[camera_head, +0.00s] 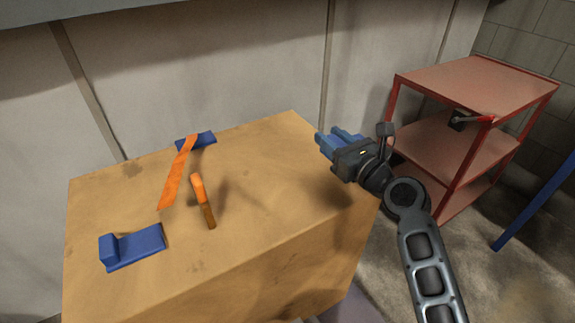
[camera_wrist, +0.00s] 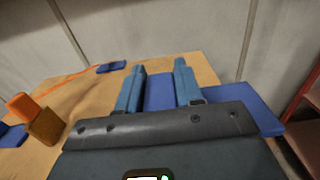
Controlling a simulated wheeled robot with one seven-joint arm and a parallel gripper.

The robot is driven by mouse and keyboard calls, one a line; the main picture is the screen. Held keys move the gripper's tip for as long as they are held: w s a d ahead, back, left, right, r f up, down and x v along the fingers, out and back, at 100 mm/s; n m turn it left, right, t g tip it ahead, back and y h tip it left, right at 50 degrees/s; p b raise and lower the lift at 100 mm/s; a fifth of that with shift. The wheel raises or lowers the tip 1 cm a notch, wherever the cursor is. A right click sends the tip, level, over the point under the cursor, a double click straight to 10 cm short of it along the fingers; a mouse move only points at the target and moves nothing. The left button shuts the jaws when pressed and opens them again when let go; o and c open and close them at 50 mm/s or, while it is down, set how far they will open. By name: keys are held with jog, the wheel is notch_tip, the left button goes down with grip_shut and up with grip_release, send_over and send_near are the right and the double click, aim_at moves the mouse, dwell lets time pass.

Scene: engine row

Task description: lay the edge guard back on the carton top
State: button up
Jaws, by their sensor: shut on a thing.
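My gripper (camera_head: 328,138) is above the right part of the carton top (camera_head: 262,205). In the wrist view its two blue-grey fingers (camera_wrist: 159,80) are shut on a blue edge guard (camera_wrist: 159,94). The guard's flat blue part also shows to the right of the gripper (camera_wrist: 262,114); the rest is hidden behind the gripper body. In the head view the held guard is hard to tell from the fingers. Two other blue guards lie on the carton: an L-shaped one at front left (camera_head: 138,248) and one at the back edge (camera_head: 203,139).
A loose orange strap (camera_head: 175,178) lies from the back guard across the carton top. A red shelf cart (camera_head: 470,85) stands at right; a pale wall (camera_head: 200,60) is behind. The carton's right-hand top is clear.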

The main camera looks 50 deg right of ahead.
send_over(291, 177)
notch_tip(291, 177, down, 6)
jog(key=shift+r, duration=0.1)
jog(key=shift+f+b, duration=1.45)
jog(key=shift+f, duration=0.6)
jog(key=shift+f, duration=0.1)
jog(key=shift+f+b, duration=0.4)
jog(key=shift+f, duration=0.1)
jog(key=o, duration=1.1)
jog(key=shift+f, duration=0.2)
jog(key=shift+c, duration=0.2)
